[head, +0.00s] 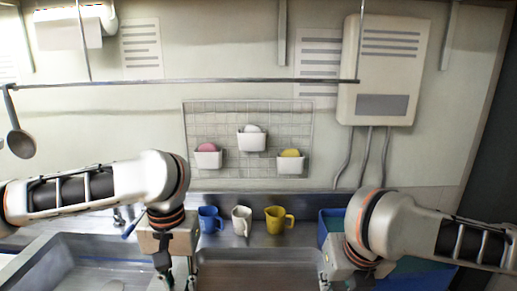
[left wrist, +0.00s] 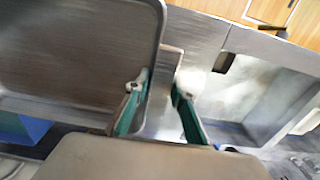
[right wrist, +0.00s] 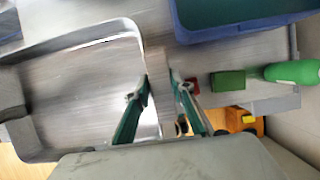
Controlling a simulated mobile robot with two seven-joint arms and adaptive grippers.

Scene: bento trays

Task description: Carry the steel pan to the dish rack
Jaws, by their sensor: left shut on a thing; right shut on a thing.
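The steel pan (head: 260,262) is a wide, shallow rectangular tray at the bottom of the head view, between my two grippers. My left gripper (head: 177,284) is shut on its left end; in the left wrist view the fingers (left wrist: 160,92) close on a flat tab by the pan's rim (left wrist: 158,50). My right gripper (head: 335,284) is shut on its right end; in the right wrist view the fingers (right wrist: 160,90) close on the opposite tab, beside the pan (right wrist: 85,85). The pan looks empty. I cannot clearly make out a dish rack.
Blue (head: 210,219), white (head: 241,220) and yellow (head: 277,220) mugs stand behind the pan. A sink (head: 60,252) is at left. A blue bin (head: 328,222) is at right. The right wrist view shows a green block (right wrist: 228,81) and a green bottle (right wrist: 291,72).

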